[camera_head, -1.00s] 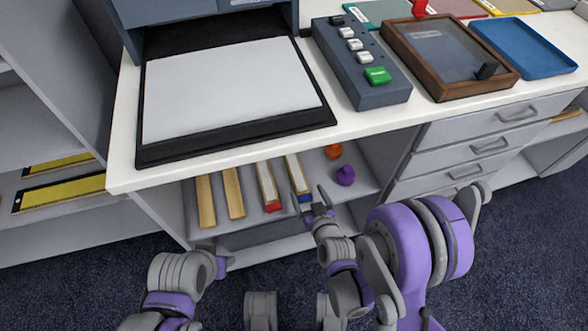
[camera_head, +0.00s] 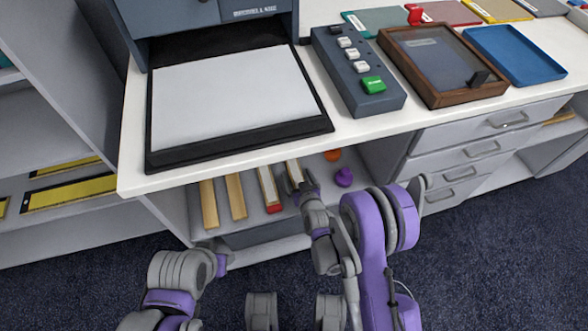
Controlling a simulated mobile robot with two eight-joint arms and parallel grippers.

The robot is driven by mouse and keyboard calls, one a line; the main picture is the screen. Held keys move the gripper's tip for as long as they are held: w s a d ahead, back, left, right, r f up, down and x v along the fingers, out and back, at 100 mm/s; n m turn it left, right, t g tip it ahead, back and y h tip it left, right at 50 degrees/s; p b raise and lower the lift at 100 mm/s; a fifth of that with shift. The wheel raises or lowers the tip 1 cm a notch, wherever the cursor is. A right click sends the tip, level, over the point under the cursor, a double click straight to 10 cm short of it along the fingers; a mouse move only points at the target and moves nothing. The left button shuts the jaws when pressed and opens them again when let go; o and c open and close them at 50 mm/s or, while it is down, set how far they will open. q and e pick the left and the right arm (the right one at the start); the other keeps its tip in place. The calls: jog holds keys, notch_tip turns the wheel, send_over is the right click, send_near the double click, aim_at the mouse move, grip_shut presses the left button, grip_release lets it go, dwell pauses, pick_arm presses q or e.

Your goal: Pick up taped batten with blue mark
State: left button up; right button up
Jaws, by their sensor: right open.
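Several battens stand or lie side by side on the shelf under the counter. Two are plain wood: the left one (camera_head: 208,204) and the one beside it (camera_head: 236,196). A pale-taped batten with a red end (camera_head: 268,187) is to their right. The rightmost taped batten (camera_head: 294,172) has its near end hidden behind my right gripper, so its blue mark does not show now. My right gripper (camera_head: 297,184) is open around or right over that batten; I cannot tell if it touches. My left arm is low at the left, and its gripper is not clearly visible.
An orange object (camera_head: 332,155) and a purple object (camera_head: 344,177) sit on the shelf, right of the battens. The white counter edge (camera_head: 230,166) overhangs the shelf. Drawers (camera_head: 480,150) stand to the right.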

jog(key=shift+w, duration=0.1)
jog(key=shift+c, duration=0.2)
grip_shut()
